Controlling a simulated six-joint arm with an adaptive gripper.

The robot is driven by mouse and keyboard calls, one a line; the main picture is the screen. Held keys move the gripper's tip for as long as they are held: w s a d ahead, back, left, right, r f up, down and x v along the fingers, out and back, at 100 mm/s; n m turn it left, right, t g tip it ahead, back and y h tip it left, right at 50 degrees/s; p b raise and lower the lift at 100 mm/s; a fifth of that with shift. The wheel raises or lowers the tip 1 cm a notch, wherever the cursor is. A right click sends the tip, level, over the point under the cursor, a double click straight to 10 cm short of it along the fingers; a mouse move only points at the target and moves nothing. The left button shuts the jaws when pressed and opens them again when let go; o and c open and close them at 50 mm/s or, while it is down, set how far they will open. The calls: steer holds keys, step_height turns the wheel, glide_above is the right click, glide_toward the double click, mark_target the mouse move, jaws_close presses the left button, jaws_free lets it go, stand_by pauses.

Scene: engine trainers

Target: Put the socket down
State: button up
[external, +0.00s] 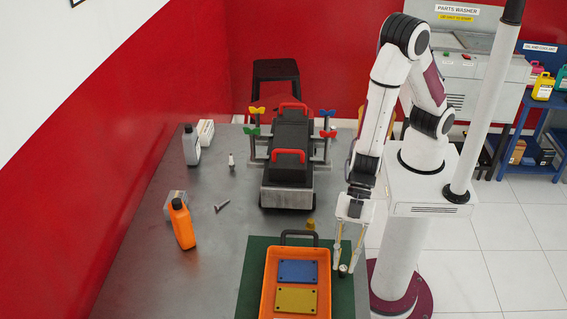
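My gripper points down at the right side of the green mat (345,296), just right of the orange tray (268,290). The fingers are close around the socket, and their tips partly hide it. I cannot tell whether the socket touches the mat or hangs just above it.
The tray holds a blue plate (297,271) and a yellow plate (296,299). A small brass cylinder (310,225) stands behind the mat. The black engine trainer (290,150) is further back. An orange bottle (182,224) and a bolt (222,206) are left; bare table lies between.

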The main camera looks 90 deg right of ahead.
steer(key=shift+x, duration=1)
jaws_close()
